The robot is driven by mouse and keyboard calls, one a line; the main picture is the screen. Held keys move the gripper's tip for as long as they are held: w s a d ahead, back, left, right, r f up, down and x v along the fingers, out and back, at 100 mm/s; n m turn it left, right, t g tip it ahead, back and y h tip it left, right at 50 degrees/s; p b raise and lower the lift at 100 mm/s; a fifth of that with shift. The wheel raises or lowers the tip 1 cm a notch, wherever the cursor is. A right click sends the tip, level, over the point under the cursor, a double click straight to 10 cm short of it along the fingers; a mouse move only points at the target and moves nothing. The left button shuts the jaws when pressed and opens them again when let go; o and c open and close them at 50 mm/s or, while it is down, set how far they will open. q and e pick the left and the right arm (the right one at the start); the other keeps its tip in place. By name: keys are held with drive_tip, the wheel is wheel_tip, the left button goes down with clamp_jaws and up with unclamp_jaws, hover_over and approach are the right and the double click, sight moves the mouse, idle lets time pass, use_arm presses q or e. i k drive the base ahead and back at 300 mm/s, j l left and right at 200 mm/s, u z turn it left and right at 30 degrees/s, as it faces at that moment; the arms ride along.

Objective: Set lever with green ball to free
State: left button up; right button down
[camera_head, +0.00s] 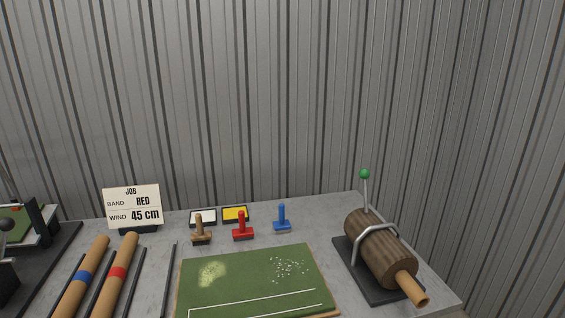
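The lever is a thin metal rod (366,194) topped by a green ball (364,174). It stands nearly upright behind a brown wooden roller (380,249) at the right of the table. The roller has a lighter handle or core end (411,287) toward the front, a bent grey metal bar (377,230) over it, and a dark base plate (350,262) under it. No free or locked marking can be read near the lever. Neither of my grippers shows in the head view.
A green turf board (250,275) lies at front centre. Behind it stand brown, red and blue stamps (282,218) and two ink pads (203,217). A job card (134,206) reads RED, 45 cm. Two banded rolls (118,272) lie at left. Grey corrugated walls (250,100) close off the back and right.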

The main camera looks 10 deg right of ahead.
sight(364, 173)
drive_tip(key=l+u, duration=0.35)
drive_tip(key=l, duration=0.3)
drive_tip(key=l+u, duration=0.35)
drive_tip(key=l, duration=0.3)
